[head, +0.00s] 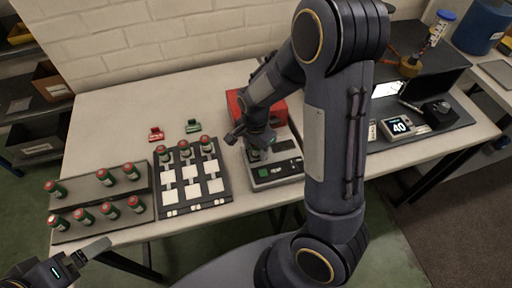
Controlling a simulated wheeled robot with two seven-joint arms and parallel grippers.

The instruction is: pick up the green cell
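Several green cells with red tops show in the head view. Some stand in a dark stepped rack (100,201) at the left, such as one green cell (131,171). Three stand in the back row of a tray with white squares (222,207), such as another green cell (185,149). My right gripper (254,149) points down over a grey device (277,179). A green cell (254,155) seems to be at its fingertips, mostly hidden, so I cannot tell whether it is gripped. My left gripper (97,247) is at the lower left, partly out of view, away from the cells.
A red clip (156,134) and a green clip (194,126) lie behind the tray. A red box (236,106) stands behind the device, partly hidden by my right arm. A display reading 40 (400,126) sits at the right. The table's back left is clear.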

